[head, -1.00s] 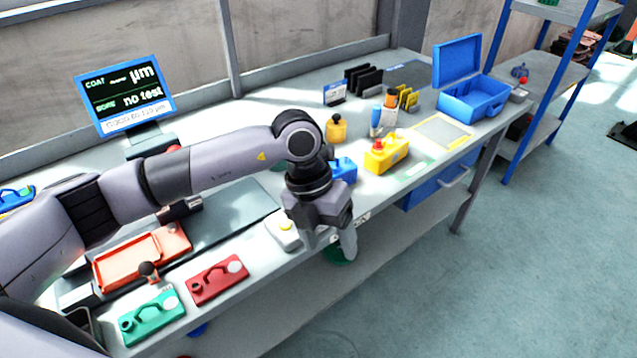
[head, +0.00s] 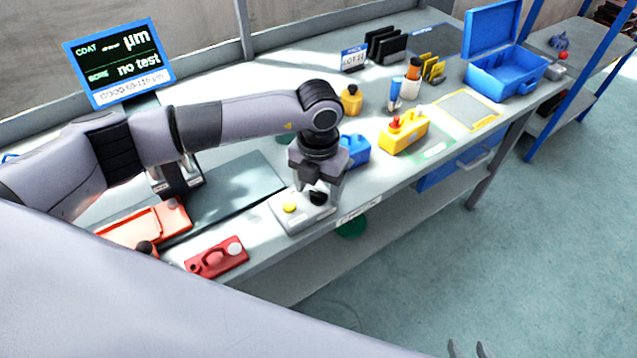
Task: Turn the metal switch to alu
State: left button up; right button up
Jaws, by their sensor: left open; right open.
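A light grey box (head: 292,220) with a yellow button (head: 289,208) stands at the front edge of the bench. A black knob (head: 318,198), which looks like the metal switch, sits on its right part. Its setting and any markings are too small to read. My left gripper (head: 318,193) points down over the knob, open, with its fingers around or just above it; I cannot tell whether they touch. My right gripper (head: 469,350) is open and empty at the bottom edge, over the floor, with only its fingertips showing.
A screen (head: 118,62) reads "no test". A red plate (head: 216,257) and an orange tray (head: 175,217) lie left of the box. A blue block (head: 355,150), yellow block (head: 404,135) and open blue case (head: 500,78) stand to the right. My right arm covers the lower left.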

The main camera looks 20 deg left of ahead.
pick_arm(q)
jog(key=shift+f, duration=0.2)
jog(key=c, duration=1.1)
jog(key=shift+o, duration=0.2)
